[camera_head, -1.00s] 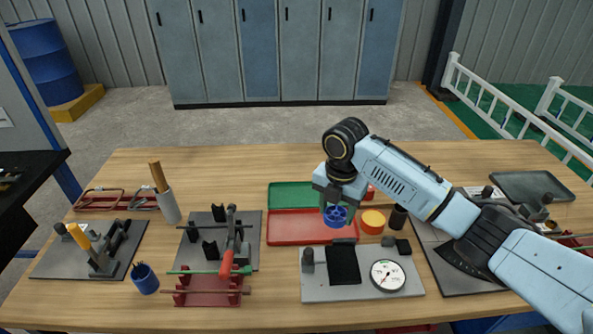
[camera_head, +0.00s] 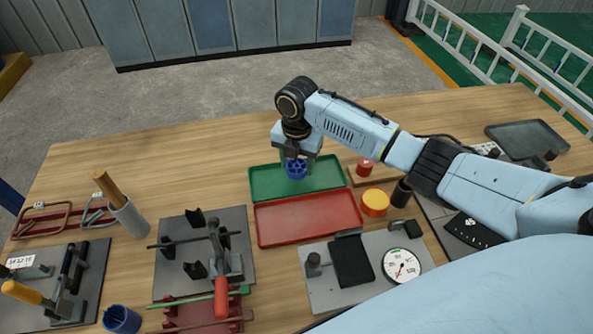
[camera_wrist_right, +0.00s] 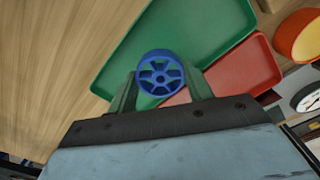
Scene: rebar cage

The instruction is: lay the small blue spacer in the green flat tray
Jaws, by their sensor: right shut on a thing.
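The small blue spacer (camera_head: 296,169) is a spoked wheel. My right gripper (camera_head: 297,164) is shut on it and holds it over the green flat tray (camera_head: 330,176). In the right wrist view the spacer (camera_wrist_right: 160,75) sits between the two green fingers (camera_wrist_right: 160,92), with the green tray (camera_wrist_right: 205,25) behind it. I cannot tell how high the spacer is above the tray floor. The green tray is otherwise empty in what shows. My left gripper is not in view.
A red tray (camera_head: 308,217) lies against the near side of the green one. An orange round piece (camera_head: 375,203), a red piece (camera_head: 364,166) and a dark cylinder (camera_head: 401,193) stand to the right. A grey plate with a dial gauge (camera_head: 401,266) lies in front.

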